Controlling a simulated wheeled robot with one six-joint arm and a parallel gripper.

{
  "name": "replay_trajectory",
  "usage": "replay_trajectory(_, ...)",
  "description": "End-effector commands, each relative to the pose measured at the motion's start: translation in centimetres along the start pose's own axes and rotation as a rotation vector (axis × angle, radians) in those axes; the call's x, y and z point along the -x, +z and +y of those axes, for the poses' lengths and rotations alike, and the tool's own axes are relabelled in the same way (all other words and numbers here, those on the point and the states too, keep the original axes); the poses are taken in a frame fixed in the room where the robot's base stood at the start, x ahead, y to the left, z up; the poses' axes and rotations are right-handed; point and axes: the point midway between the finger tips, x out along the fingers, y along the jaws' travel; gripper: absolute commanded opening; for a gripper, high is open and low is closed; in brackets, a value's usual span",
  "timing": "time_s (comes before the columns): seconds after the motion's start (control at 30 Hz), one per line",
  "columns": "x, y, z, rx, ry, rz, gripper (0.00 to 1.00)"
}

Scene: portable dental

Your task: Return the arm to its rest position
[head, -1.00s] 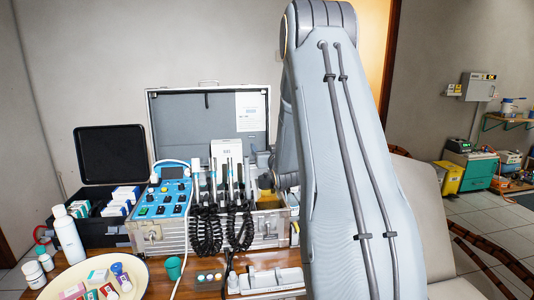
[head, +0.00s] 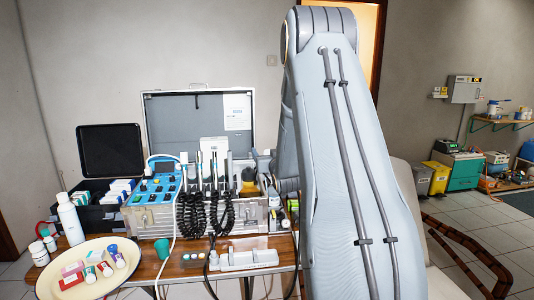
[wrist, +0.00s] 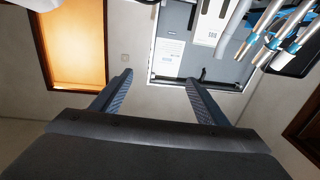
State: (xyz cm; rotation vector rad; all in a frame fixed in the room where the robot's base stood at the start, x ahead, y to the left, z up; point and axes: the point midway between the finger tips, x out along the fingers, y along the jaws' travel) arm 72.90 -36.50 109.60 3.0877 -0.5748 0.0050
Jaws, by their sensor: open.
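My gripper (wrist: 158,92) shows in the wrist view with its two dark fingers spread apart. Nothing is between the fingers. Beyond them are the wall, the open lid of the metal case (wrist: 174,62) and several handpieces (wrist: 275,35) at upper right. In the head view my large arm link fills the right-centre, and the gripper is hidden behind it. The open metal case (head: 196,116) stands on the table with the blue control unit (head: 155,187) and black coiled cords (head: 190,212).
A black case (head: 110,152) stands open at left. A chair (head: 430,235) is at right, behind my arm.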

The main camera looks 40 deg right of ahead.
Motion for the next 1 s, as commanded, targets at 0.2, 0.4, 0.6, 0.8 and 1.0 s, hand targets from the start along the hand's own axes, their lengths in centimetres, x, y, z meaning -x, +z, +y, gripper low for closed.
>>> replay_trajectory(0.2, 0.0, 0.1, -0.8, 0.000, -0.009, 0.000, 0.68)
replay_trajectory(0.4, 0.0, 0.1, -0.9, 0.000, -0.011, 0.000, 0.68)
replay_trajectory(0.6, 0.0, 0.1, -1.0, 0.000, -0.011, -0.006, 0.68)
replay_trajectory(0.8, 2.5, 2.2, -5.7, 0.007, -0.043, -0.184, 0.68)
replay_trajectory(1.0, 11.4, 7.1, -14.0, 0.046, -0.116, -0.567, 0.68)
